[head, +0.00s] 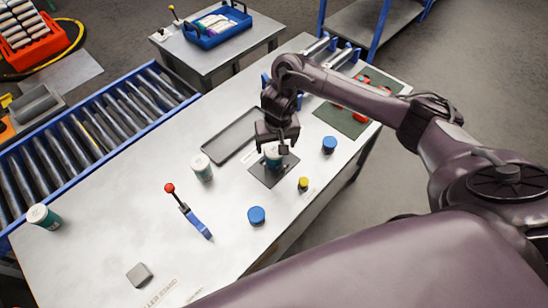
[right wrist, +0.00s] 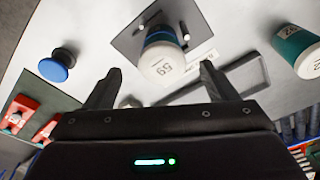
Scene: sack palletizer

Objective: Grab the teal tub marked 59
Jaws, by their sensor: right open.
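The tub marked 59 (right wrist: 163,62) has a white lid with the number on it and a teal-blue body. It stands on a dark square plate (head: 262,177) on the table. In the head view the tub (head: 271,160) is partly hidden by my right gripper (head: 276,146). My right gripper (right wrist: 161,70) is open, its fingers pointing at the tub from either side in the right wrist view. Clear gaps show between the fingers and the lid; nothing is held. My left gripper is in no view.
Another teal tub (head: 201,168) stands left of the plate, and a third (head: 48,218) at the table's far left. A dark tray (head: 207,149), blue knobs (head: 329,144) (head: 256,215), a yellow button (head: 303,184) and a red-tipped lever (head: 190,213) surround it. The left tabletop is mostly clear.

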